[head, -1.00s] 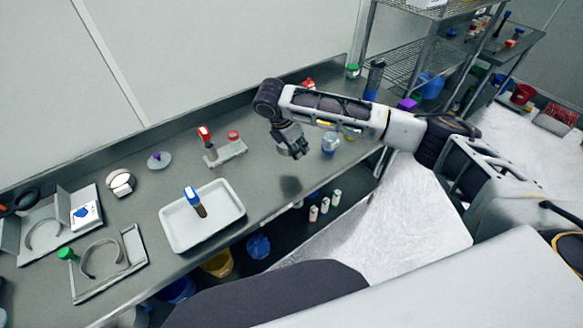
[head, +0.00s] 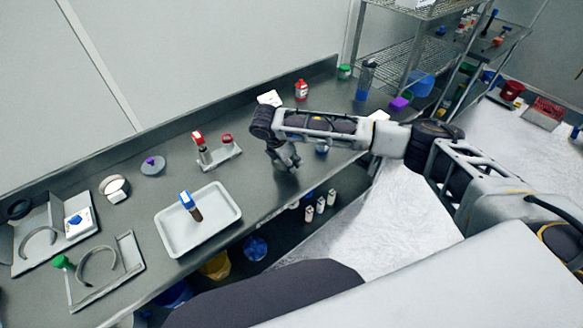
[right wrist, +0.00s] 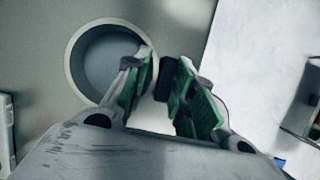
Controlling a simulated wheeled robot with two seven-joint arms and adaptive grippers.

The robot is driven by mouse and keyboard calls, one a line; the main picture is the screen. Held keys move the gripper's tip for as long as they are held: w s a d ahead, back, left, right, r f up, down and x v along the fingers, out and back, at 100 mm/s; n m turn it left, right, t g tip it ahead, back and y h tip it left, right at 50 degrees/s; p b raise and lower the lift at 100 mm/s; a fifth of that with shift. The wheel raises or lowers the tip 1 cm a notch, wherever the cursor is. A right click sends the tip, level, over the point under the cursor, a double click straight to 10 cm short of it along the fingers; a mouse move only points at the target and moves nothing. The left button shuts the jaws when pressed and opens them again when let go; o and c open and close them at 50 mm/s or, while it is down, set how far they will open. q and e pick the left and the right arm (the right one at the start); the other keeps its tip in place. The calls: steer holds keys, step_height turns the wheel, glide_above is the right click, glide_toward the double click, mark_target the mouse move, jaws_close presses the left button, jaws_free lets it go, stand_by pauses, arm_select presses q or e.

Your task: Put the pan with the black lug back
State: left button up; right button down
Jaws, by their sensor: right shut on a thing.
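The pan (right wrist: 76,62) has a pale rim and a grey inside, and lies just left of the fingers. I cannot make the pan out in the head view, where the hand and arm cover that area. My left gripper is not in view.
A white tray (head: 228,222) with a blue-capped bottle (head: 190,203) stands left of the gripper. Two grey stands with curved cradles (head: 40,243) (head: 97,265) are at the far left. The bench's front edge is close.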

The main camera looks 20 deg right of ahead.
steer(key=shift+f, duration=0.1)
steer(key=shift+f, duration=1.75)
steer(key=shift+f, duration=0.1)
steer(key=c, duration=1.2)
jaws_free()
steer(key=b+v, duration=0.1)
steer(key=v, duration=1.1)
